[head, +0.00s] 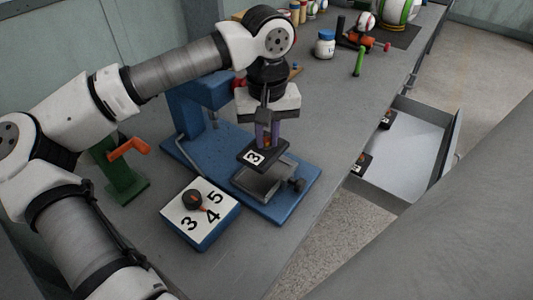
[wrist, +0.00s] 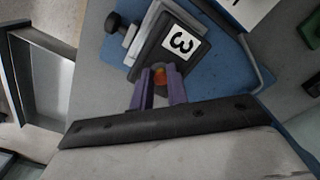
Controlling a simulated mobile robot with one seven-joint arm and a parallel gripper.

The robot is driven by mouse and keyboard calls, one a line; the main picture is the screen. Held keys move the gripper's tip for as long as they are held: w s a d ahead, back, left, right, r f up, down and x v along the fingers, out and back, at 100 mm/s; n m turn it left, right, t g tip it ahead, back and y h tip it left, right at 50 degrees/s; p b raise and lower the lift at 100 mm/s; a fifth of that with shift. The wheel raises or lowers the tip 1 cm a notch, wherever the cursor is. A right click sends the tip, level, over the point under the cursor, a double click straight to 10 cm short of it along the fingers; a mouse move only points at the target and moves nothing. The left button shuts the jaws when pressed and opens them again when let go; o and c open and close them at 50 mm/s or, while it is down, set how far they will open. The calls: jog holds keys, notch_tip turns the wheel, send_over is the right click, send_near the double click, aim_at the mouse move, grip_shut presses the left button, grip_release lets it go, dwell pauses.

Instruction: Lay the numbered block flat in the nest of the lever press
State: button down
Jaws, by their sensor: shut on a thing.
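My gripper (head: 264,136) is shut on the dark numbered block (head: 256,157), which has a white label reading 3. In the wrist view the fingers (wrist: 159,88) close on a small orange part at the block's near edge, and the label (wrist: 181,41) faces the camera. The block looks roughly level and hangs over the grey metal nest (head: 262,186) of the blue lever press (head: 205,92). The nest, with a dark side knob (head: 297,185), shows empty where visible; the block hides part of it. The gap between block and nest is hard to judge.
A dial box (head: 201,229) marked 3, 4, 5 stands left of the press base. A green stand with an orange handle (head: 128,148) is farther left. An open drawer (head: 407,152) at right holds two dark labelled blocks. Jars, balls and tools lie at the back.

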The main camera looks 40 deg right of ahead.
aim_at(267, 146)
jog(key=shift+f, duration=3.05)
jog(key=shift+f, duration=0.1)
jog(key=shift+f, duration=0.1)
jog(key=c, duration=1.4)
grip_release()
jog(key=shift+o, duration=0.2)
jog(key=shift+r, duration=0.25)
